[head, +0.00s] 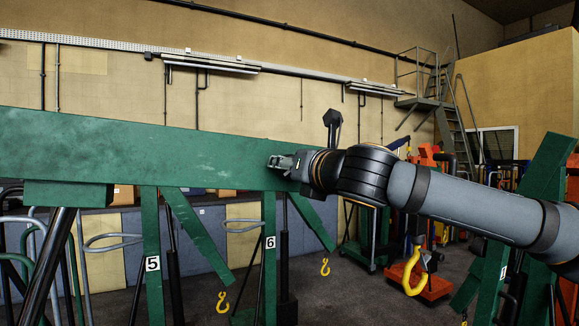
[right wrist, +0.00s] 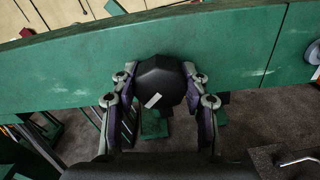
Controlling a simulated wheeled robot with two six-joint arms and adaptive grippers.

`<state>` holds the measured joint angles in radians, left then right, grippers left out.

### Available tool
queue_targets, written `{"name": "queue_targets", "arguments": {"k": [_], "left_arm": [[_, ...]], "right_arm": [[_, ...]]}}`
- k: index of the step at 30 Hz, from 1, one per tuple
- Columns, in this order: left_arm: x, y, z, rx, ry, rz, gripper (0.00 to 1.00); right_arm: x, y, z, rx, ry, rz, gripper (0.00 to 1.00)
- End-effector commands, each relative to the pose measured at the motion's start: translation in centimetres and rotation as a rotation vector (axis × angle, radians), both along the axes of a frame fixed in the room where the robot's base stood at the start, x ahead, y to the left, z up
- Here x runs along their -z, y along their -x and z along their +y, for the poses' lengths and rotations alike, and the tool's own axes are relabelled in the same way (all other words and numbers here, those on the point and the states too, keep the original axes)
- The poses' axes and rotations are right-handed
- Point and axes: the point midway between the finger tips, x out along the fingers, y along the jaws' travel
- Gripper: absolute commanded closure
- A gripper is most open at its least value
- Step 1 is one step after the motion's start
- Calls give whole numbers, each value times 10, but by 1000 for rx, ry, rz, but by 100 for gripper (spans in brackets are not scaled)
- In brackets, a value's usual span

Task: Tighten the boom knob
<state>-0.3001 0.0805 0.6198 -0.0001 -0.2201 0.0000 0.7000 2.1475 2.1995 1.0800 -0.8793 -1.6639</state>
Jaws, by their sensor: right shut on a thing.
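The green boom (head: 110,145) runs across the left half of the head view, and it spans the right wrist view (right wrist: 245,50). The boom knob (right wrist: 162,75) is black and faceted with a white mark, and it stands against the boom's face in the right wrist view. My right gripper (head: 276,161) is at the boom in the head view, its arm coming in from the right. In the right wrist view its two fingers lie on either side of the knob and are shut on it. The knob is hidden in the head view. My left gripper is not in view.
Green struts and posts numbered 5 (head: 152,262) and 6 (head: 270,243) stand below the boom. Yellow hooks (head: 222,302) hang low. An orange machine (head: 432,285) stands behind my right arm. A small pale round part (right wrist: 313,52) is at the right wrist view's right edge.

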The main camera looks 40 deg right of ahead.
Motion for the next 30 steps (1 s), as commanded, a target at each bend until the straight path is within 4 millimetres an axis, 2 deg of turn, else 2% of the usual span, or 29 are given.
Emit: {"name": "queue_targets", "arguments": {"k": [30], "left_arm": [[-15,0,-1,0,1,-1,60]], "right_arm": [[1,0,-1,-2,-902,-284,86]]}}
